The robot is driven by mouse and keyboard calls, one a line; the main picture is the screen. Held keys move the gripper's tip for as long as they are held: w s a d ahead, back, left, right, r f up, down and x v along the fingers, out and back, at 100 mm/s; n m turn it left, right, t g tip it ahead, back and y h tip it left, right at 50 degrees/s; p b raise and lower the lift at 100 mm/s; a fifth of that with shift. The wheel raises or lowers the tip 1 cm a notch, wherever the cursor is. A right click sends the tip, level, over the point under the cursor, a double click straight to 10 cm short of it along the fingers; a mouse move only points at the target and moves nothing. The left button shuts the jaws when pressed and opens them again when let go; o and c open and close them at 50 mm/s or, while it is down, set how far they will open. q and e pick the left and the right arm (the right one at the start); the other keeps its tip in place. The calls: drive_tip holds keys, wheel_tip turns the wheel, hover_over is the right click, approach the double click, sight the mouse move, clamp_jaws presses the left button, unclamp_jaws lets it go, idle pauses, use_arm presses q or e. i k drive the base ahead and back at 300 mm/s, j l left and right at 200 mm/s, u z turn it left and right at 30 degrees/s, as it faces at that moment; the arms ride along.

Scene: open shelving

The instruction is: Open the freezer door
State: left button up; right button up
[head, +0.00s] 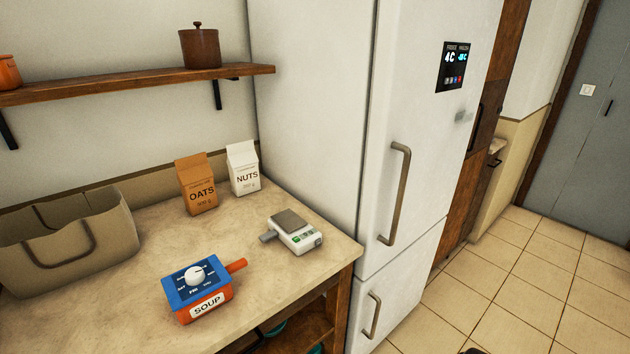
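A tall white fridge-freezer (310,110) stands right of the counter. Its large upper door (425,130) and its smaller lower door (405,295) both look shut, with a thin seam between them. The upper door has a long vertical bronze handle (405,195). The lower door has a shorter vertical handle (373,315). A black display (453,67) on the upper door shows a fridge and a freezer temperature. The lower door's bottom is cut off by the frame. Neither gripper can be made out; a small dark shape at the bottom edge is unclear.
A wall shelf (130,84) holds pots. The tiled floor (525,285) at right looks mostly clear.

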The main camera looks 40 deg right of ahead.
sight(378, 304)
drive_tip(key=z, duration=2.1)
